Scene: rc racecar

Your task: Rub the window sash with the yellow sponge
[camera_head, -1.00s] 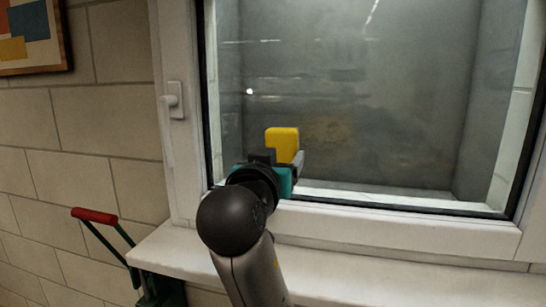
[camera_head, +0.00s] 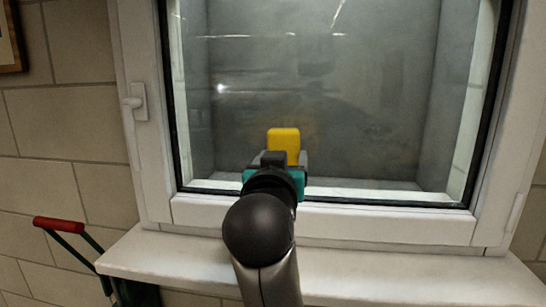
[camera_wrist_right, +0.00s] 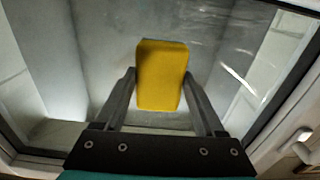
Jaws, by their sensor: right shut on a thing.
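The yellow sponge (camera_head: 284,143) is upright in my right gripper (camera_head: 282,160), in front of the lower part of the window glass. In the right wrist view the sponge (camera_wrist_right: 161,88) sits between the two dark fingers of the right gripper (camera_wrist_right: 159,76), which is shut on it. The white window sash (camera_head: 370,224) frames the grey pane, and its bottom rail is partly hidden behind my right arm. I cannot tell whether the sponge touches the pane; no contact with the sash frame shows. My left gripper is not in view.
A white sill (camera_head: 380,275) runs below the window. A white handle (camera_head: 133,103) is on the sash's left side. A red-handled green object (camera_head: 60,225) stands at the lower left by the tiled wall. The sill looks clear.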

